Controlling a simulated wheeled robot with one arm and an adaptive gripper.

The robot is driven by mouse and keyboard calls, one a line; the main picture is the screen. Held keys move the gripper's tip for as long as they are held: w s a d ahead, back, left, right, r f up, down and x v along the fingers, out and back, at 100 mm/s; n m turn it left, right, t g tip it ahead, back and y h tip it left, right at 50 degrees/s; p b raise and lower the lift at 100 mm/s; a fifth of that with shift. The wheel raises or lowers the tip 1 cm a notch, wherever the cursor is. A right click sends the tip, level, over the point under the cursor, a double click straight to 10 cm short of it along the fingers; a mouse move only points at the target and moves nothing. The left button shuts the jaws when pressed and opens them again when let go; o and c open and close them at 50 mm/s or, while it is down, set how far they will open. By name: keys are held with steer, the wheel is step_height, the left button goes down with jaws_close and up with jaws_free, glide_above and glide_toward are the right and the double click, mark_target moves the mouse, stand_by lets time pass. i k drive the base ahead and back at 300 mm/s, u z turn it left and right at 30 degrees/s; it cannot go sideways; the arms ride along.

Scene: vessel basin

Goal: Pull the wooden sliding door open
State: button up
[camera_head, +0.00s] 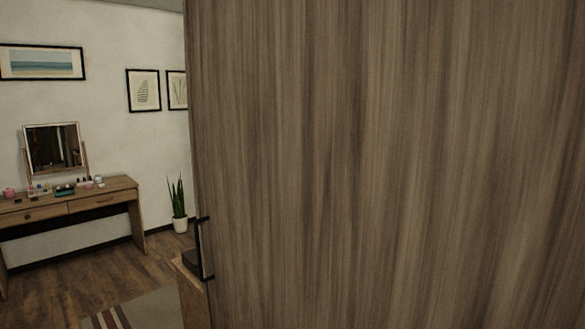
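The wooden sliding door (390,160) is a tall grey-brown panel with vertical grain. It fills the right two thirds of the head view, very close to the camera. A thin black bar handle (200,248) sits low near the door's left edge. To the left of that edge the view opens into a room. My gripper is not in view, so its place relative to the handle does not show.
A wooden dressing table (120,191) with a mirror (54,148) and small items stands at the far left. A potted plant (179,205) stands beside it. A striped rug (145,312) lies on the wooden floor. Framed pictures hang on the wall.

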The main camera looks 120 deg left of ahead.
mark_target(361, 163)
steer(key=u, duration=3.85)
steer(key=k, duration=0.6)
steer(key=u, duration=0.55)
steer(key=i, duration=0.8)
steer(key=u, duration=1)
steer(key=i, duration=0.25)
steer(key=u, duration=0.2)
